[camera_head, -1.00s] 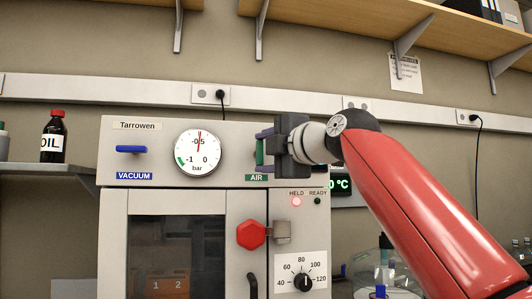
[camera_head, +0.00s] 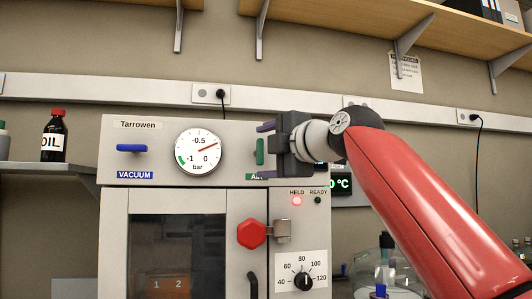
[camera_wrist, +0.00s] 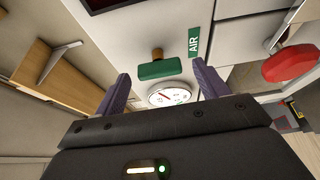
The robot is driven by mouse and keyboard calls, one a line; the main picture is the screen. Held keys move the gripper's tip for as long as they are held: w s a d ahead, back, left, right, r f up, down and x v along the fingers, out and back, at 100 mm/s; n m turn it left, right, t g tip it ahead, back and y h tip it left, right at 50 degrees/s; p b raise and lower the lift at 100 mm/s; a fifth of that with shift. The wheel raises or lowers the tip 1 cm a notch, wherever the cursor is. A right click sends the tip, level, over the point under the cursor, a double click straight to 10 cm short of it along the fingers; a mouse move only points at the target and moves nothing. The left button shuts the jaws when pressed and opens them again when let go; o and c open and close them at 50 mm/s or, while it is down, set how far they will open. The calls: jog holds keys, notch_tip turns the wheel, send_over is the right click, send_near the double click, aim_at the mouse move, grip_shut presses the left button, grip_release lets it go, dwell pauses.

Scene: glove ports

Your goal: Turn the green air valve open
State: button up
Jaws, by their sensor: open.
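The green air valve handle (camera_head: 260,151) stands upright on the upper right of the oven's front panel. In the wrist view the green handle (camera_wrist: 160,69) shows on its brass stem, beside the green AIR label (camera_wrist: 194,41). My gripper (camera_head: 265,150) is open, one purple finger above the handle and one below. In the wrist view my gripper (camera_wrist: 160,80) has clear gaps between both fingers and the handle's ends. The pressure gauge (camera_head: 198,153) has its red needle pointing right and slightly up. My gripper partly hides the AIR label in the head view.
A blue VACUUM handle (camera_head: 132,148) lies level at the panel's left. A red knob (camera_head: 251,234) is on the door latch, below my gripper. The red HELD lamp (camera_head: 297,201) is lit. A dial (camera_head: 303,281) sits lower right. Wooden shelves (camera_head: 400,25) hang above.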

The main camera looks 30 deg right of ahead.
jog(key=s+b, duration=0.1)
jog(key=s, duration=0.6)
jog(key=shift+s+d+b, duration=0.15)
jog(key=shift+d+b, duration=0.15)
jog(key=shift+d, duration=0.15)
jog(key=shift+f, duration=0.1)
jog(key=s+a+f+m+g, duration=0.1)
jog(key=a+f+m+g, duration=0.3)
jog(key=f, duration=1)
jog(key=a+f+m+g, duration=0.3)
jog(key=a+f+m, duration=0.35)
jog(key=f, duration=0.75)
jog(key=s+a+f+m+g, duration=0.1)
jog(key=s+f+m, duration=0.2)
jog(key=f, duration=0.6)
jog(key=s+a+f+m+g+h, duration=0.1)
jog(key=s+a+f+m+g, duration=0.1)
jog(key=f, duration=0.7)
jog(key=s+a+f+m+g+h, duration=0.1)
jog(key=s+f+m, duration=0.3)
jog(key=f, duration=0.5)
jog(key=shift+s+a+g, duration=0.3)
jog(key=shift+s+g, duration=0.3)
jog(key=shift+s, duration=0.05)
